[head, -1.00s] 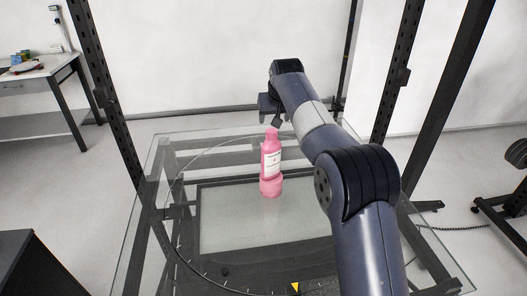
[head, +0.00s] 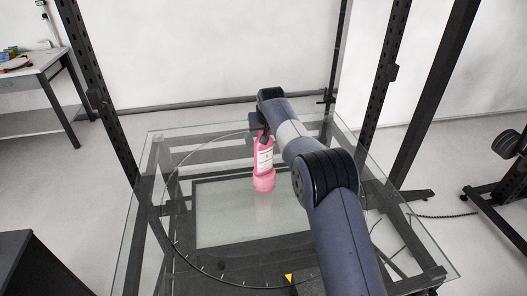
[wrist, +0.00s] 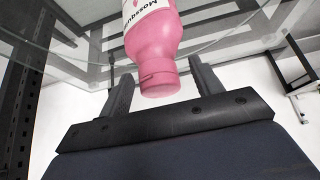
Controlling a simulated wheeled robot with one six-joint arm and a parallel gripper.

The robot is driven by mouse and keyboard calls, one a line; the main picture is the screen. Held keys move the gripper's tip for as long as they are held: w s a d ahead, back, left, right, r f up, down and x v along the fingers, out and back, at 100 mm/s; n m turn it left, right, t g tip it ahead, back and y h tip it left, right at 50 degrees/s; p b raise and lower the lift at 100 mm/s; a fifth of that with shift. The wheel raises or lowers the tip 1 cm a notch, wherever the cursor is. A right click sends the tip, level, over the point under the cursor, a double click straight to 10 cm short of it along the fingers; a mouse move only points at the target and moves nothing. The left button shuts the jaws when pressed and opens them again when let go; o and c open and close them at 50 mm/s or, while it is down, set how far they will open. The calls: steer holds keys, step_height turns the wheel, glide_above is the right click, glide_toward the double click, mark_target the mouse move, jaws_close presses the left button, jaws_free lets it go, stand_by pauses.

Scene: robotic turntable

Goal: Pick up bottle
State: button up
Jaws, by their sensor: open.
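The pink bottle (head: 265,158) with a white label stands upright on the glass turntable (head: 225,228). Its wider lower part is also pink. My gripper (head: 262,131) is at the top of the bottle in the head view, where the arm's end partly hides the neck. In the wrist view my gripper (wrist: 160,70) has its two fingers apart, one on each side of the bottle's neck end. The bottle (wrist: 152,42) points its neck toward the gripper, with gaps visible beside the fingers.
Dark upright posts (head: 97,100) frame the glass table, with another post (head: 388,72) at the right. A workbench (head: 35,82) with small items stands at the back left. A dark cabinet (head: 38,262) is at the front left. The glass around the bottle is clear.

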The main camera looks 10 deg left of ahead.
steer(key=shift+c, duration=0.2)
jaws_close()
stand_by(0.5)
